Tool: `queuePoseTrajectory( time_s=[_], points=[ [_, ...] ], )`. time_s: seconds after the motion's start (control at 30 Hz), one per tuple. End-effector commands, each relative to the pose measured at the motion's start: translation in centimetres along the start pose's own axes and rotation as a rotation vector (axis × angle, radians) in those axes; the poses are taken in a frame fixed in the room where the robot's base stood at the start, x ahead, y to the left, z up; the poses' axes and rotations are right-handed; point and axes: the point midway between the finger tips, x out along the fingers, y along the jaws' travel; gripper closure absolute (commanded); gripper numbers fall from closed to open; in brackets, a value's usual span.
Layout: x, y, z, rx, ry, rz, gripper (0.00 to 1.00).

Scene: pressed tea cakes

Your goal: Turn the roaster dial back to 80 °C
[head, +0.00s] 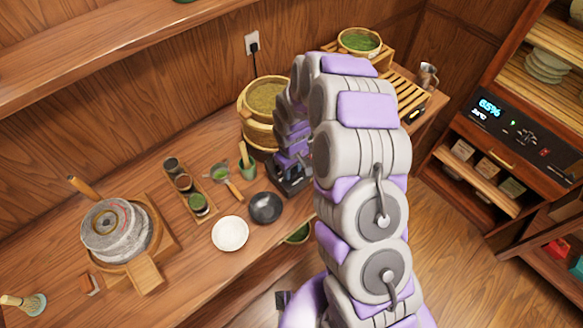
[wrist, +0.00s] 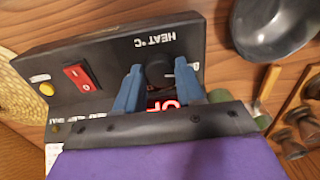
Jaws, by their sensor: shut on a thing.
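In the wrist view the roaster's black control panel (wrist: 100,60) fills the middle and shows upside down, with the label "HEAT °C" beside the dial. The dark round dial (wrist: 158,66) sits between the two blue fingers of my gripper (wrist: 157,84), which is shut on it. A red lit display (wrist: 160,103) shows just below the dial, mostly covered, so its number cannot be read. The dial's pointer setting cannot be made out. In the head view my gripper (head: 291,165) is over the small black unit (head: 290,188), largely hidden by my arm.
The panel also has a red switch (wrist: 82,77) and a yellow button (wrist: 47,89). A black bowl (head: 266,208) and a white bowl (head: 230,233) stand close by on the counter. A bamboo steamer (head: 258,128) stands behind. A stone mill (head: 115,230) is at left.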

Motion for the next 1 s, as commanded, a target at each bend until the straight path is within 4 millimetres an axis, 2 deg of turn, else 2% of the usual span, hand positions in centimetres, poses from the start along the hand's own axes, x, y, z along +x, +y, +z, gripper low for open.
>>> queuePoseTrajectory(
  time_s=[0.43, 0.47, 0.53, 0.83, 1.0],
  points=[
    [-0.1, 0.1, -0.2, -0.009, 0.007, 0.003, 0.93],
    [-0.1, 0.1, -0.2, -0.009, 0.007, 0.003, 0.6],
    [-0.1, 0.1, -0.2, -0.009, 0.007, 0.003, 0.54],
    [-0.2, 0.0, -0.1, -0.008, 0.004, 0.002, 0.52],
    [-1.9, 0.1, -0.2, -0.008, 0.009, 0.003, 0.52]
  ],
)
